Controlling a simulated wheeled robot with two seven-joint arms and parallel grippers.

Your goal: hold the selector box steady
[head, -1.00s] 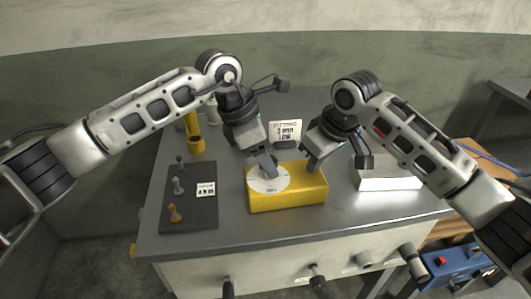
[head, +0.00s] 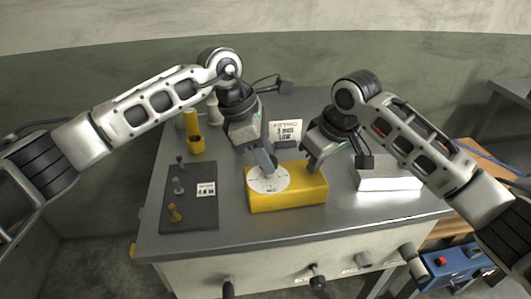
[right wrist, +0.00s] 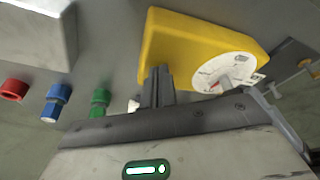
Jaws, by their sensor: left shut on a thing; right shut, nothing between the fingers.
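The selector box (head: 290,195) is a yellow block on the grey bench, with a round white dial (head: 268,181) on its top left. In the right wrist view the box (right wrist: 190,42) and dial (right wrist: 222,74) also show. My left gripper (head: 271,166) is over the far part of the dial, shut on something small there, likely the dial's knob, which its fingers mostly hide. My right gripper (head: 311,168) is shut and empty, its fingertips at the box's far right edge. In the right wrist view its fingers (right wrist: 157,82) come up against or very near the box's side; contact is unclear.
A dark board (head: 190,215) with several small pegs lies left of the box. A yellow holder (head: 196,143) stands behind it. A sign card (head: 286,132) stands behind the box. A white block (head: 388,180) is to the right. Red (right wrist: 14,90), blue (right wrist: 55,102) and green (right wrist: 99,102) fittings show in the wrist view.

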